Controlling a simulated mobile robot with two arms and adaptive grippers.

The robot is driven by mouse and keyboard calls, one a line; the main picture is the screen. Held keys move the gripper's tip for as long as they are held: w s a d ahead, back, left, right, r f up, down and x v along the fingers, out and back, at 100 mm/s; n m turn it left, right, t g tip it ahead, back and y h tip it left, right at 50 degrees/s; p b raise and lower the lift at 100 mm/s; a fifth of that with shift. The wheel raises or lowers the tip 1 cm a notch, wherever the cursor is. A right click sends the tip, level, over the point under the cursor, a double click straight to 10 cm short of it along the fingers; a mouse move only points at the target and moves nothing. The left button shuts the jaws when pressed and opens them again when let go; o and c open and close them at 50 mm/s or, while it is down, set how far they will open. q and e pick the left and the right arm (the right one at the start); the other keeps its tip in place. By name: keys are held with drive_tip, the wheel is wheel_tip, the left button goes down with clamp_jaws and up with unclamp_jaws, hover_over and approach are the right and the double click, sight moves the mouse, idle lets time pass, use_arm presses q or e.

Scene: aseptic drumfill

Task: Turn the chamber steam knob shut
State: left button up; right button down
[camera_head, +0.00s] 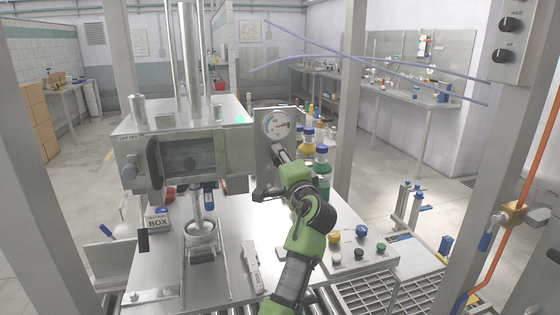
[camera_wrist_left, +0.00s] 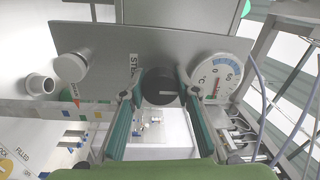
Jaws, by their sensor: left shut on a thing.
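The black steam knob (camera_wrist_left: 160,86) is on a grey metal panel, with a short pale mark on its face and a partly covered label beginning "ST" beside it. A round temperature gauge (camera_wrist_left: 218,78) is next to it; the gauge also shows in the head view (camera_head: 276,124). My left gripper (camera_wrist_left: 159,92) has a finger on each side of the knob and is shut on it. In the head view my green left arm reaches up to the panel, and its gripper (camera_head: 277,155) hides the knob. My right gripper is not in view.
A steel chamber with a dark window (camera_head: 193,157) stands left of the panel. Bottles (camera_head: 322,160) stand close behind my wrist. Below are a button box (camera_head: 357,255), a white hand tool (camera_head: 252,267) and a small box (camera_head: 157,218) on the steel table.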

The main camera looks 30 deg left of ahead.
use_arm(q)
drive_tip(key=o, duration=1.1)
drive_tip(key=shift+v, duration=4)
drive_tip(key=shift+f, duration=0.1)
